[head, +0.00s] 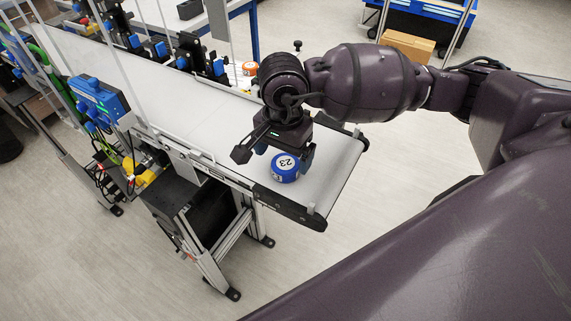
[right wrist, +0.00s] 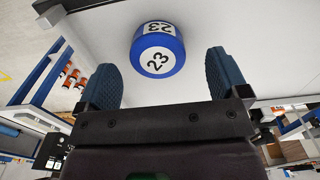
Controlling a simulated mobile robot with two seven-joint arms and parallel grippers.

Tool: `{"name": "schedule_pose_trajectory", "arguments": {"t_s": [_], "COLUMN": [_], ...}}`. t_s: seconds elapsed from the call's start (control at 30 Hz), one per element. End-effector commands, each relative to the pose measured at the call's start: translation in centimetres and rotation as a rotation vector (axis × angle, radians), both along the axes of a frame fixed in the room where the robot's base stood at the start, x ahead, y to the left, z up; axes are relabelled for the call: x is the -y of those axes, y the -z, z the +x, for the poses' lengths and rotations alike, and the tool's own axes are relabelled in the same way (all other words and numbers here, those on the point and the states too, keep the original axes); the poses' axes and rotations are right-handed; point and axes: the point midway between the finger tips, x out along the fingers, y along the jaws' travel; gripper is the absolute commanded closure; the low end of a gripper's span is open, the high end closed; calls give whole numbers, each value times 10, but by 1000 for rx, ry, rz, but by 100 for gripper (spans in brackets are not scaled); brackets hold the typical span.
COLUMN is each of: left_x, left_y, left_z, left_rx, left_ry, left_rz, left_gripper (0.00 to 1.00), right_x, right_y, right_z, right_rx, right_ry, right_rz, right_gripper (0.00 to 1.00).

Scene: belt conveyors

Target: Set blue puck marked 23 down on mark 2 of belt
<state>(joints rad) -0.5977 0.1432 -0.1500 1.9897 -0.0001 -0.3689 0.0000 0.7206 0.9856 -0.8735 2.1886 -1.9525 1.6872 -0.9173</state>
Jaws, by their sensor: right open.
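The blue puck marked 23 (head: 285,168) stands on the white belt (head: 331,163) near its near end. It has a white top with the number 23, and the number also shows on its side. In the right wrist view the puck (right wrist: 158,50) lies just beyond and between the two blue fingertips, apart from both. My right gripper (head: 283,157) is open above and behind the puck; its fingers (right wrist: 165,75) are spread wide with nothing between them. No mark 2 is readable on the belt. My left gripper is not in view.
Blue sensor boxes (head: 98,97) and thin posts line the belt's left side. A cardboard box (head: 406,47) stands on the floor at the back. The belt around the puck is clear.

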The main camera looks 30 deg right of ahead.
Motion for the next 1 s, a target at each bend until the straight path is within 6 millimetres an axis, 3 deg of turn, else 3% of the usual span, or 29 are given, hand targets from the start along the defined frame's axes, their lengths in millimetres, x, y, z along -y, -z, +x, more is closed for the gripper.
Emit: {"name": "schedule_pose_trajectory", "arguments": {"t_s": [0.23, 0.57, 0.9, 1.0], "left_x": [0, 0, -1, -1], "left_y": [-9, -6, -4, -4], "left_z": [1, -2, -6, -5], "left_rx": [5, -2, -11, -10], "left_ry": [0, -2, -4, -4], "left_rz": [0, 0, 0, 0], "left_gripper": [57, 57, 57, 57], "right_x": [1, 1, 1, 1], "right_y": [30, 35, 35, 34], "right_z": [-3, -3, -3, -3], "right_rx": [-3, -1, -1, 0], "right_ry": [1, 1, 1, 1], "right_rz": [1, -1, -1, 0], "right_gripper": [7, 9, 61, 66]}}
